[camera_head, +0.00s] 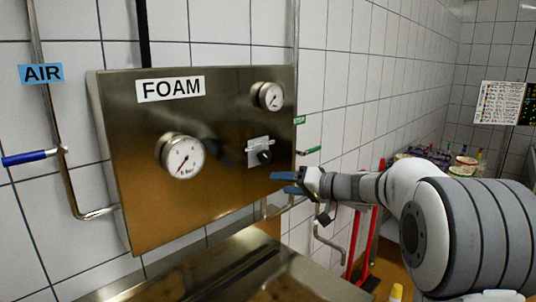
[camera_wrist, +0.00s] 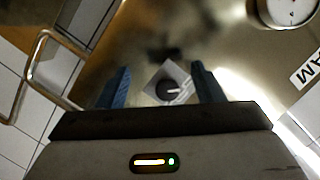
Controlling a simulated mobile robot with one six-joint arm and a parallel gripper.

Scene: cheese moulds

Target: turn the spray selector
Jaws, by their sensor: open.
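The spray selector is a small black knob (camera_head: 264,157) on a light square plate (camera_head: 252,148), on the right part of the brass-coloured panel marked FOAM (camera_head: 150,190). In the wrist view the knob (camera_wrist: 167,89) shows a pale pointer line and lies between the two blue fingers, beyond their tips. My gripper (camera_head: 281,183) is open and empty. In the head view its blue fingers are in front of the panel, a little below and right of the knob. I see no contact with the knob.
Two gauges, a lower one (camera_head: 185,157) and an upper one (camera_head: 270,96), stand out from the panel. A green-handled valve (camera_head: 309,151) sits right of the panel and a blue-handled valve (camera_head: 25,157) left. A steel surface (camera_head: 235,270) lies below. Red handles (camera_head: 366,240) stand near my arm.

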